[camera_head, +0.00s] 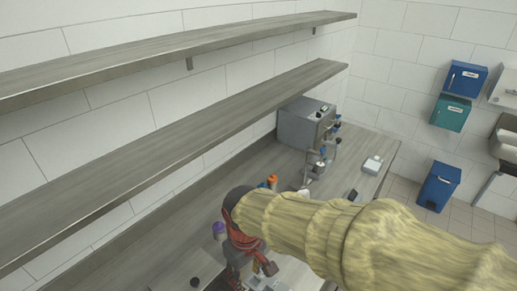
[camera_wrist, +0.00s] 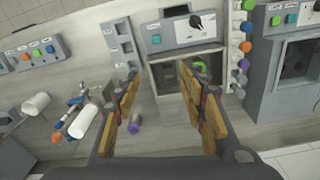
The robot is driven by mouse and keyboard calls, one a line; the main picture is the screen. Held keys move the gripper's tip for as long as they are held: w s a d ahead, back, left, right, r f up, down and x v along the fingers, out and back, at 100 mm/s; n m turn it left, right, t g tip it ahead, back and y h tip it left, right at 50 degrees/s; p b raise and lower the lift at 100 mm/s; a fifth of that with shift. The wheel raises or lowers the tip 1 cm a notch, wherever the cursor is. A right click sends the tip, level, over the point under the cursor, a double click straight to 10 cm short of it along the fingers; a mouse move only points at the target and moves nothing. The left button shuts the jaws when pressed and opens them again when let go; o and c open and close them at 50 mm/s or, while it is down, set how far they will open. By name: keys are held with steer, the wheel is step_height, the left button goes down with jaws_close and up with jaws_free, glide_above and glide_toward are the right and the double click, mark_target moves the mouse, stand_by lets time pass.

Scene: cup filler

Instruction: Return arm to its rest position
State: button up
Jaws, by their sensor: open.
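My arm in its pale yellow sleeve (camera_head: 350,235) reaches from the lower right over the counter in the head view. My gripper (camera_head: 252,270) is at its end, low in the picture, over the grey counter (camera_head: 150,255). In the wrist view my gripper (camera_wrist: 160,78) is open, its two fingers wide apart with nothing between them. A purple-ended cylinder (camera_wrist: 134,128) lies below, just beside the left finger in the picture. A white cylinder (camera_wrist: 84,122) lies farther left. The arm hides part of the counter.
Two grey shelves (camera_head: 120,72) run along the tiled wall above the counter. A grey machine (camera_head: 300,125) stands at the counter's far end. Blue and green boxes (camera_head: 450,113) hang on the far wall. Grey panels with knobs (camera_wrist: 180,36) stand ahead in the wrist view.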

steer(key=s+d+r+m+t+b, duration=0.1)
steer(key=s+d+m+b, duration=0.3)
steer(key=d, duration=0.7)
steer(key=s+d+r+m+t+b, duration=0.1)
steer(key=s+d+m+t+b, duration=0.3)
steer(key=d, duration=0.7)
steer(key=shift+r, duration=0.35)
